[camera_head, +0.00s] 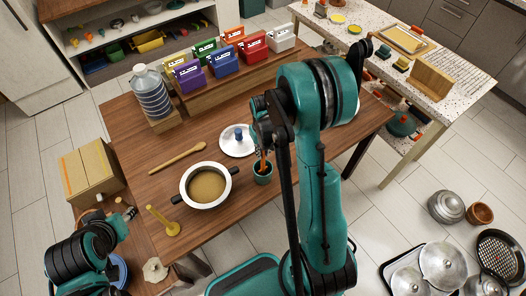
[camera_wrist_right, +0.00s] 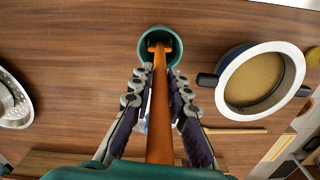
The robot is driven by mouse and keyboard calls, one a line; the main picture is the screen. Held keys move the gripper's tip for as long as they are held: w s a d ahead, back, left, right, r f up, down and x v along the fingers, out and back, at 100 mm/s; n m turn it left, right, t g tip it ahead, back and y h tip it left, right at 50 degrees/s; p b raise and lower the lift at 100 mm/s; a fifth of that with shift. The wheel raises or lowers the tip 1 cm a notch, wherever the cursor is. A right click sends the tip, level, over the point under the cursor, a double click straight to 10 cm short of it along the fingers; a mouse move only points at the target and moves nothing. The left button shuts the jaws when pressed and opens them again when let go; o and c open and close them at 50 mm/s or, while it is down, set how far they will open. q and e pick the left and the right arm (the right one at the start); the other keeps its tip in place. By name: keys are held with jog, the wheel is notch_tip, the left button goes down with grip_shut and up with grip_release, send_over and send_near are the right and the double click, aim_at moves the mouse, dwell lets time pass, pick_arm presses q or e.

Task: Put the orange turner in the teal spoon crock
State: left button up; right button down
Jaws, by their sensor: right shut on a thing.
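The teal spoon crock (camera_head: 263,178) stands upright on the brown table, right of the pot; in the right wrist view the crock (camera_wrist_right: 176,54) shows from above. My right gripper (camera_head: 262,146) is above it, partly hidden by my own arm. In the wrist view the gripper (camera_wrist_right: 158,88) is shut on the orange turner (camera_wrist_right: 160,120). The turner (camera_head: 263,161) points down, and its lower end lies within the crock's mouth in both views; how deep it reaches is unclear. My left gripper (camera_head: 129,214) is at the table's left edge, away from both, its jaws too small to judge.
A white pot (camera_head: 205,202) of tan contents stands left of the crock. A lid (camera_head: 238,148), a wooden spoon (camera_head: 178,158) and a yellow stand (camera_head: 163,222) are nearby. Several coloured price-labelled bins (camera_head: 222,62) and a ribbed jug (camera_head: 151,95) are at the back.

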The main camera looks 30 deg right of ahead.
jog(key=shift+f, duration=0.15)
jog(key=c, duration=1.5)
grip_release()
jog(key=shift+o, duration=0.2)
notch_tip(320, 180, up, 12)
jog(key=shift+s+r+p, duration=0.1)
jog(key=shift+r+p, duration=0.1)
jog(key=shift+p, duration=0.9)
jog(key=s+a+r+n+t, duration=0.1)
jog(key=s+a+r+t, duration=0.6)
jog(key=s+a+r, duration=0.3)
jog(key=shift+s+a+r, duration=0.3)
jog(key=shift+s+r, duration=0.15)
jog(key=shift+r, duration=0.1)
